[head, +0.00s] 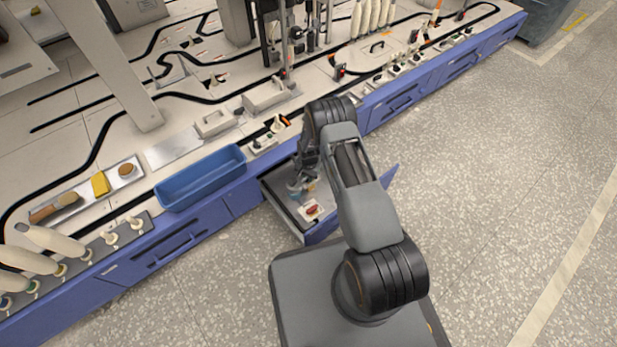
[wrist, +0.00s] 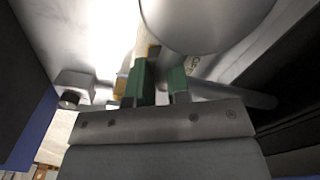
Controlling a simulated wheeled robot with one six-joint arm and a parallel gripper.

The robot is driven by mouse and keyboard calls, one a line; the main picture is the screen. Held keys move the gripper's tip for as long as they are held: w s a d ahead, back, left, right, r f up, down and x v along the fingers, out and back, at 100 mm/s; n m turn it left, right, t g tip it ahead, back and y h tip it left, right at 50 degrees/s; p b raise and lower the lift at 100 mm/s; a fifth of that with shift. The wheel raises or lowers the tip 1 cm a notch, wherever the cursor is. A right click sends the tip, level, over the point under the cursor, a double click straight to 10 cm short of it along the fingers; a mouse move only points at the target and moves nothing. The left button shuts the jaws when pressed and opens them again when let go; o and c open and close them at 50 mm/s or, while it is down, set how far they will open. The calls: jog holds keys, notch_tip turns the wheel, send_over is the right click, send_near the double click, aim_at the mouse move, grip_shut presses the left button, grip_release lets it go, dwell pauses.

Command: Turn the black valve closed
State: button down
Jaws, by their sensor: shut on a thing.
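My gripper (head: 303,184) is down inside the open drawer (head: 279,210) on the front of the bench. In the wrist view its green-tipped fingers (wrist: 159,84) are closed on a slim part, mostly hidden between them. A dark grey rod (wrist: 245,97) runs behind the fingers, and a large pale round body (wrist: 205,20) is close above. I cannot make out for sure which part is the black valve. A grey block with a black round knob (wrist: 69,99) is left of the fingers. A red-topped fitting (head: 313,210) sits in the drawer, nearer its front.
A blue bin (head: 200,178) stands on the bench edge left of the drawer. A tray (head: 84,190) with a brush and a yellow block lies further left. Several bobbins and posts line the bench. The speckled floor (head: 500,200) to the right is clear.

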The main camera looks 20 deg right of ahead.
jog(key=m+b, duration=0.1)
jog(key=m, duration=0.4)
jog(key=shift+w, duration=0.1)
jog(key=shift+m, duration=0.4)
dwell(0.3)
jog(key=c, duration=1.1)
grip_release()
notch_tip(320, 180, up, 14)
jog(key=p, duration=0.5)
jog(key=shift+p, duration=0.3)
jog(key=shift+f, duration=0.1)
